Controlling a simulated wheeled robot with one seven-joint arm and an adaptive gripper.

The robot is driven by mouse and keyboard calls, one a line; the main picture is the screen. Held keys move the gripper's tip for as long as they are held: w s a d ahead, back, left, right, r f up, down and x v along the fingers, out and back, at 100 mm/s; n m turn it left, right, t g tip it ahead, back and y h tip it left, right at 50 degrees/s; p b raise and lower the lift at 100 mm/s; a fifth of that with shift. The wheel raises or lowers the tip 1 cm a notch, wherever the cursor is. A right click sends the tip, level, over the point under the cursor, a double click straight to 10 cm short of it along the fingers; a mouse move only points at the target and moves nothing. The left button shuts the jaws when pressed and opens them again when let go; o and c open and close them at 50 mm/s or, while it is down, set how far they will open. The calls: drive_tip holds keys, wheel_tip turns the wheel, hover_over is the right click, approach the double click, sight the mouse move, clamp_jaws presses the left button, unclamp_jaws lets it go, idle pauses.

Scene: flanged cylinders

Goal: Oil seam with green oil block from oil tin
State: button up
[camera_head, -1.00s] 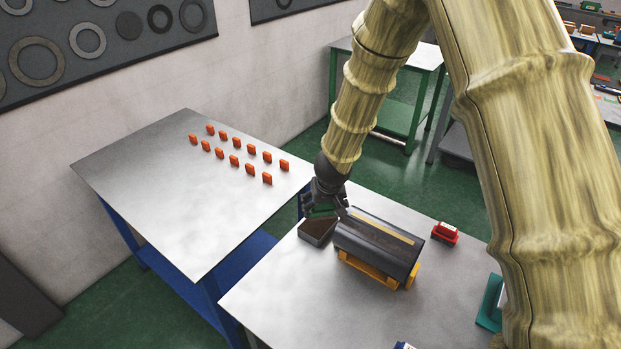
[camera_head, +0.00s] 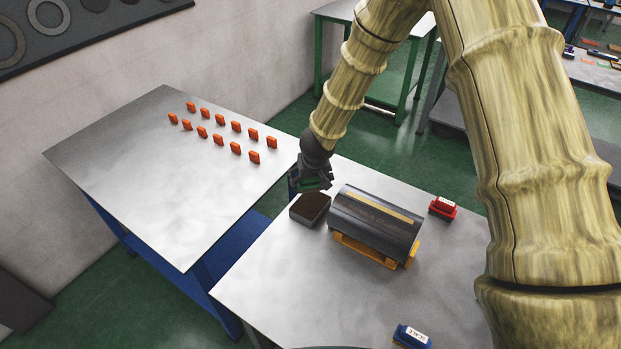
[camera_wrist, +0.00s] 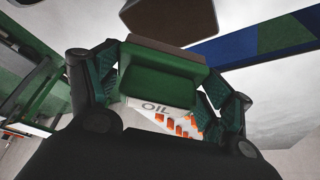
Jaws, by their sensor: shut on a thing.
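My gripper (camera_head: 314,184) is shut on the green oil block (camera_wrist: 165,80), which has a brown pad along one long edge and a white "OIL" label. The block is held above the table, just above and behind the oil tin (camera_head: 298,213), a dark open box with a brown inside. A dark box corner, likely the tin, shows at the top of the wrist view (camera_wrist: 170,18). The dark cylinder (camera_head: 350,220) with a tan seam strip (camera_head: 385,208) along its top lies on a yellow cradle (camera_head: 362,250), right of the tin. The block is apart from the seam.
A red block (camera_head: 442,208) stands right of the cylinder, and a blue labelled block (camera_head: 411,337) stands near the front. Several orange pieces (camera_head: 236,126) stand in rows on the left table (camera_head: 150,190). The table front (camera_head: 290,290) is clear.

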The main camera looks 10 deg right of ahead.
sight(312, 189)
drive_tip(key=shift+w+f, duration=0.3)
drive_tip(key=shift+f, duration=0.1)
drive_tip(key=shift+d+f+b, duration=0.1)
drive_tip(key=shift+f+b, duration=0.1)
drive_tip(key=shift+b, duration=0.3)
drive_tip(key=shift+s+f+b, duration=0.4)
drive_tip(key=shift+s+b, duration=0.45)
drive_tip(key=shift+b, duration=0.35)
drive_tip(key=shift+f+b, duration=0.35)
drive_tip(key=shift+b, duration=0.05)
drive_tip(key=shift+b+x, duration=0.7)
drive_tip(key=shift+x, duration=0.4)
drive_tip(key=shift+w+f+b, duration=0.15)
drive_tip(key=shift+f+b, duration=0.05)
drive_tip(key=shift+b, duration=0.15)
drive_tip(key=shift+s+b, duration=0.35)
drive_tip(key=shift+b, duration=0.05)
drive_tip(key=shift+w+f, duration=0.25)
drive_tip(key=shift+f, duration=0.05)
